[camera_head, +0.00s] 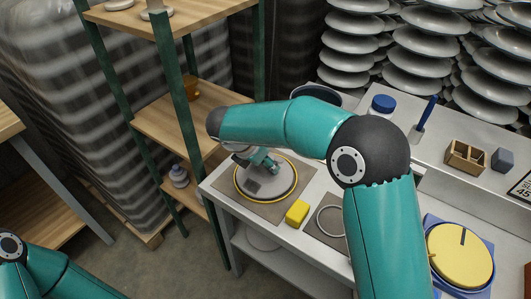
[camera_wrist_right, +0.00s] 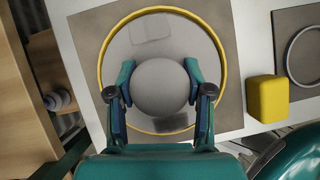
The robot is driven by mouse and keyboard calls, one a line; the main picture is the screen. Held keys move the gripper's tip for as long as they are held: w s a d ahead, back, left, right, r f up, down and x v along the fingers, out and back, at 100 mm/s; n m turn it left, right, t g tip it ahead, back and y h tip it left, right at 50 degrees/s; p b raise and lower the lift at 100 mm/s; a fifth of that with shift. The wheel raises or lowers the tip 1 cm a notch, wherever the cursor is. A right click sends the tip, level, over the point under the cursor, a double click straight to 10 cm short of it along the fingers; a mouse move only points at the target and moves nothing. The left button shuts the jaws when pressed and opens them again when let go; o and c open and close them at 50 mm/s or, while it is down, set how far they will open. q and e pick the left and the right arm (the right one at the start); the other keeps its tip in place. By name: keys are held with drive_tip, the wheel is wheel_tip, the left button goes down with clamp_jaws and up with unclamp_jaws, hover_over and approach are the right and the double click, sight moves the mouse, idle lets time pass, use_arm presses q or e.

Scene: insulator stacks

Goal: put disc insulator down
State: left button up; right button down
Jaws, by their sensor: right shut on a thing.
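The grey disc insulator (camera_head: 271,189) is over a brown mat (camera_head: 235,198) at the near left end of the bench, with a yellow ring (camera_wrist_right: 101,72) around its edge. In the right wrist view the disc (camera_wrist_right: 162,38) shows inside the ring, with its round grey cap (camera_wrist_right: 160,90) in the middle. My right gripper (camera_wrist_right: 160,76) is shut on the cap, one finger on each side. In the head view my right gripper (camera_head: 263,162) reaches down onto the disc, partly hidden by my arm. I cannot tell whether the disc touches the mat. My left gripper is out of view.
A yellow block (camera_head: 297,212) sits right of the mat. A second mat (camera_head: 314,228) with a pale ring lies beyond it. A wooden shelf (camera_head: 165,125) stands close on the left. A yellow round piece (camera_head: 462,256) is at right, with insulator stacks (camera_head: 420,60) behind.

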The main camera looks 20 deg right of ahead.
drive_tip(key=shift+c, duration=2.3)
unclamp_jaws()
drive_tip(key=shift+s+f, duration=0.1)
drive_tip(key=shift+f, duration=0.05)
drive_tip(key=v, duration=1.2)
drive_tip(key=shift+p, duration=0.4)
